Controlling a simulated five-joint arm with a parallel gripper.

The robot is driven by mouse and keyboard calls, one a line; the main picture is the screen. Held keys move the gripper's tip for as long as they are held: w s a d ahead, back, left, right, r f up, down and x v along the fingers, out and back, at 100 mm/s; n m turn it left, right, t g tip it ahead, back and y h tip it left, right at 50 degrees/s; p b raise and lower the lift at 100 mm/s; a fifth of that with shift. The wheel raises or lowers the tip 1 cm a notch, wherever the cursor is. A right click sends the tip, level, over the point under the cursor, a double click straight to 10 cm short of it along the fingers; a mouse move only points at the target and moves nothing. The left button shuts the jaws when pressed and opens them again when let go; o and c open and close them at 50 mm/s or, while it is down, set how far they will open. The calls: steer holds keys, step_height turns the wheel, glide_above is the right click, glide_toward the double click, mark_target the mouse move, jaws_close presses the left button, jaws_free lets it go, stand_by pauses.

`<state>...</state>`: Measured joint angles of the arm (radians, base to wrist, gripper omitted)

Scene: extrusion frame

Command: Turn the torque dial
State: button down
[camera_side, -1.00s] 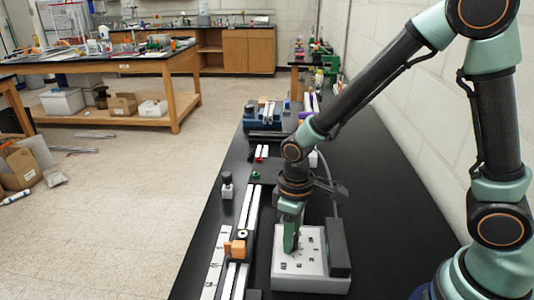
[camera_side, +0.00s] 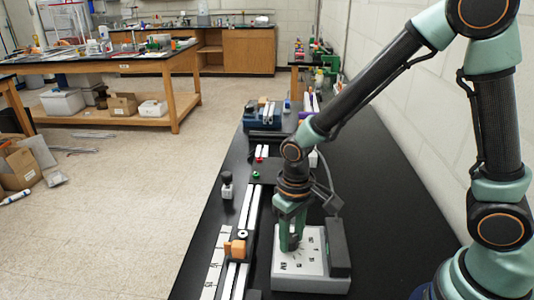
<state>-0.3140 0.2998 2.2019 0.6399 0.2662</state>
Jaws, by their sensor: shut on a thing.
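A light grey box (camera_side: 312,266) with small dark marks on its top stands on the black bench, near the lower middle of the side view. My gripper (camera_side: 290,246) points down over the box's left part, with its green fingers at the top face. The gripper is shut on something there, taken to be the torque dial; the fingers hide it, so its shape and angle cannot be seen.
A dark upright block (camera_side: 337,247) stands along the box's right side. To the left lie a white rail (camera_side: 236,272) and an orange block (camera_side: 235,248). A small black-topped post (camera_side: 227,185) stands farther back. The bench is clear to the right.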

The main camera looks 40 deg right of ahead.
mark_target(292, 238)
steer(key=shift+c, duration=2.3)
jaws_free()
step_height(292, 238, up, 12)
steer(key=shift+r, duration=0.1)
steer(key=s+d+r+t, duration=0.3)
steer(key=d+r+t, duration=0.2)
steer(key=d, duration=0.5)
steer(key=shift+s+d+r+m+t, duration=0.25)
steer(key=shift+s+r+m+t, duration=0.1)
steer(key=shift+r, duration=0.5)
